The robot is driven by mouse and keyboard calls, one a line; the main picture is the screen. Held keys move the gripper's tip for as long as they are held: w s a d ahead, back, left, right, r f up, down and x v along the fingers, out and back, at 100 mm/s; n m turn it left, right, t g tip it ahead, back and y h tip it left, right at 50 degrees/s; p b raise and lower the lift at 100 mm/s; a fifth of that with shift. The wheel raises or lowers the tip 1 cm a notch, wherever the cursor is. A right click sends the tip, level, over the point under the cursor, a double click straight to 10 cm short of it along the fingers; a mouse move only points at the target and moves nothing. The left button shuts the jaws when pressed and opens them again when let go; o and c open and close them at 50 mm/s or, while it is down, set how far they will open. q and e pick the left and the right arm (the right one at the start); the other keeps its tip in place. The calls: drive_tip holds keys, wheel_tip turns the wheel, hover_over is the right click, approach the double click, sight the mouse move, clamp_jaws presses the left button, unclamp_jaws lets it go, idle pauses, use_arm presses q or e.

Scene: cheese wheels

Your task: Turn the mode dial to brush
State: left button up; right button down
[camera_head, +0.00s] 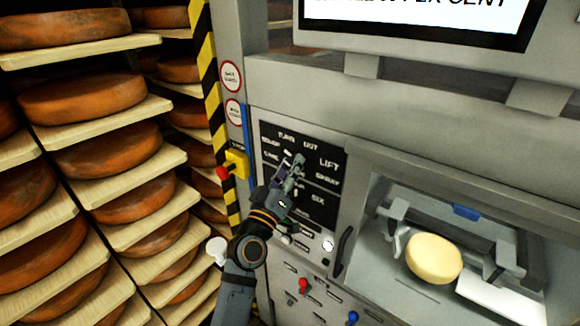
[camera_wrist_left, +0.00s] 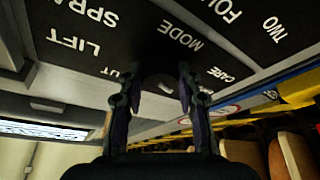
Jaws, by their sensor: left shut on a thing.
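My left gripper (camera_head: 294,168) is at the black control panel (camera_head: 321,212) on the grey machine and covers part of it. In the left wrist view, the two fingers (camera_wrist_left: 158,84) are a little apart, on either side of the dark mode dial (camera_wrist_left: 157,69), and shut on it. The word MODE stands beside the dial, with LIFT, SPRAY and CARE printed around. The dial is dark on dark, so where it points cannot be told. In the head view the gripper hides it. My right gripper is in neither view.
Racks of orange cheese wheels (camera_head: 86,98) on pale boards fill the left. A yellow box with a red button (camera_head: 223,173) is close left of my arm. A pale cheese (camera_head: 434,259) sits in the machine's bay at right. Red (camera_head: 304,285) and blue (camera_head: 352,318) knobs are below the panel.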

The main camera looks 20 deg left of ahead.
use_arm(q)
drive_tip(key=o, duration=1.1)
drive_tip(key=shift+o, duration=0.2)
drive_tip(key=v, duration=1.2)
